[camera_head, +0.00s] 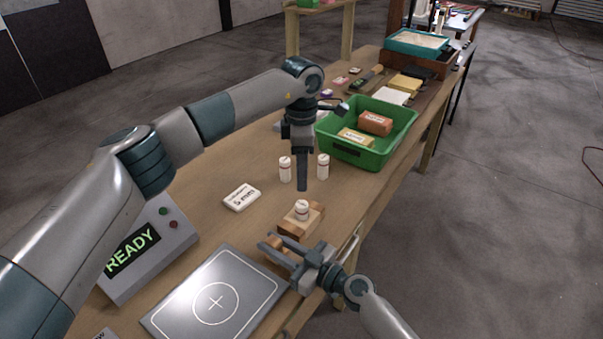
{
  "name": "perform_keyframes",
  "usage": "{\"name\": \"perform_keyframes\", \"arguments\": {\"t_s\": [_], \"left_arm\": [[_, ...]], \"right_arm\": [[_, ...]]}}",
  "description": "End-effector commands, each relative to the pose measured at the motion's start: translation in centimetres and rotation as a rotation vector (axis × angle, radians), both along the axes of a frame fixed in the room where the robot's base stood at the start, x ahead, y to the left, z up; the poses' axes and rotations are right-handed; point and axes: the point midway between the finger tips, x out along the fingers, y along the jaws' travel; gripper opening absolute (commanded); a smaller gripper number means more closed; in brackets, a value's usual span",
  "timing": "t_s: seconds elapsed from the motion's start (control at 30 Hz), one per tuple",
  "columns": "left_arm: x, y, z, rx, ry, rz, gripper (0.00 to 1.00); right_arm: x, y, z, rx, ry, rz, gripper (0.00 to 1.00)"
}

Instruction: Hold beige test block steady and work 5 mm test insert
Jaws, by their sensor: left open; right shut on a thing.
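The beige test block (296,231) sits on the table, with a white cylindrical insert (302,211) upright on its top. No size marking on this insert is readable. My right gripper (274,245) is at the block's near side, shut on a tan part that looks like the block; its fingers partly hide the hold. My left gripper (302,186) is open and points down above the table, just behind and over the insert, apart from it. A white slab marked "5 mm" (242,197) lies to the left.
Two white cylinders (285,169) (323,167) stand either side of my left fingers. A green bin (358,154) holds orange and yellow boxes. A READY display box (150,250) and a grey plate with a cross (180,313) are at the near left.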

Motion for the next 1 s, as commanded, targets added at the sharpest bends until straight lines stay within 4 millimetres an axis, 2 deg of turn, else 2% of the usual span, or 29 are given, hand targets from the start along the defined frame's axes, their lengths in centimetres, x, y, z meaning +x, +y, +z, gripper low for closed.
{"name": "perform_keyframes", "arguments": {"t_s": [0.33,0.37,0.4,0.43,0.77,1.0], "left_arm": [[0.0,0.0,0.0,0.000,0.000,0.000,0.45],[0.0,0.0,0.0,0.000,0.000,0.000,0.45],[0.0,0.0,0.0,0.000,0.000,0.000,0.45],[0.0,0.0,0.0,0.000,0.000,0.000,0.45],[0.0,0.0,0.0,0.000,0.000,0.000,0.45],[0.0,0.0,0.0,0.000,0.000,0.000,0.45]], "right_arm": [[0.0,0.0,0.0,0.000,0.000,0.000,0.00],[0.0,0.0,0.0,0.000,0.000,0.000,0.30],[0.0,0.0,0.0,0.000,0.000,0.000,0.40],[0.0,0.0,0.0,0.000,0.000,0.000,0.45],[0.0,-0.1,0.0,0.000,0.000,0.000,0.45],[-1.0,-1.3,-0.1,-0.002,0.001,0.000,0.45]]}}
